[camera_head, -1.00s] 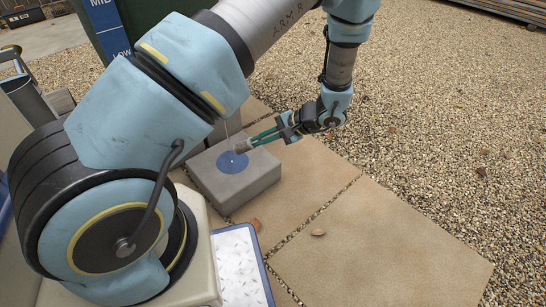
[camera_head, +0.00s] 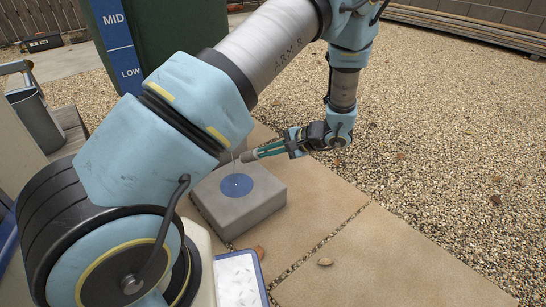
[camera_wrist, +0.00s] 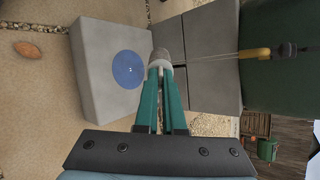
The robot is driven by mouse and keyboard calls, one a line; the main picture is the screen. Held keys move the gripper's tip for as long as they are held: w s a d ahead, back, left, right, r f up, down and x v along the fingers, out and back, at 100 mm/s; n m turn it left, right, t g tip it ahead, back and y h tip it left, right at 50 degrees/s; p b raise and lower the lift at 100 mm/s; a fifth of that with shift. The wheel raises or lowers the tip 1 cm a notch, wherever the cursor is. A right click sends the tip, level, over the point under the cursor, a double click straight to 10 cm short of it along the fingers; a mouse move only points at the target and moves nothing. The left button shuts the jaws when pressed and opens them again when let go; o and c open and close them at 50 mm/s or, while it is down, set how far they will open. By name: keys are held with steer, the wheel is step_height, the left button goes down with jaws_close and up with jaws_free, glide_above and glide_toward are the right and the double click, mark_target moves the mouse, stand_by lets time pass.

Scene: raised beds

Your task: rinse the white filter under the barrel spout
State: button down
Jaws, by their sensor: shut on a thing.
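My gripper (camera_wrist: 160,70) is shut on the filter (camera_wrist: 161,57), a small pale grey cylinder, not clean white, at its fingertips. In the head view the filter (camera_head: 247,156) is held above a grey block with a blue disc (camera_head: 237,186). The barrel (camera_head: 152,38) is dark green with a blue MID/LOW strip. In the wrist view the yellow spout (camera_wrist: 255,53) is at the right, and a thin water stream runs from it toward the filter. I cannot tell whether the water strikes the filter or passes behind it. The spout is hidden in the head view by my arm.
The grey block (camera_head: 245,211) stands on paving slabs. A white tray with a blue rim (camera_head: 264,283) lies in front of it. A metal can (camera_head: 36,120) stands at the left. Open gravel (camera_head: 450,130) lies to the right.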

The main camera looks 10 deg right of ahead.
steer(key=w+a, duration=0.4)
steer(key=w, duration=0.4)
steer(key=shift+w+b, duration=0.4)
stand_by(2.2)
steer(key=s+d+r+p, duration=0.2)
steer(key=s+d, duration=0.4)
steer(key=s, duration=0.6)
steer(key=shift+s+p, duration=0.35)
steer(key=shift+p, duration=0.5)
steer(key=shift+a, duration=0.1)
steer(key=w+a+r, duration=0.2)
steer(key=w+a, duration=0.1)
steer(key=a, duration=0.6)
steer(key=w+a+r, duration=0.2)
steer(key=w+a, duration=0.1)
steer(key=a, duration=0.6)
steer(key=w+a+r, duration=0.3)
steer(key=a, duration=0.6)
step_height(320, 180, up, 30)
steer(key=p, duration=3.7)
steer(key=shift+d+p, duration=0.3)
steer(key=shift+p, duration=0.05)
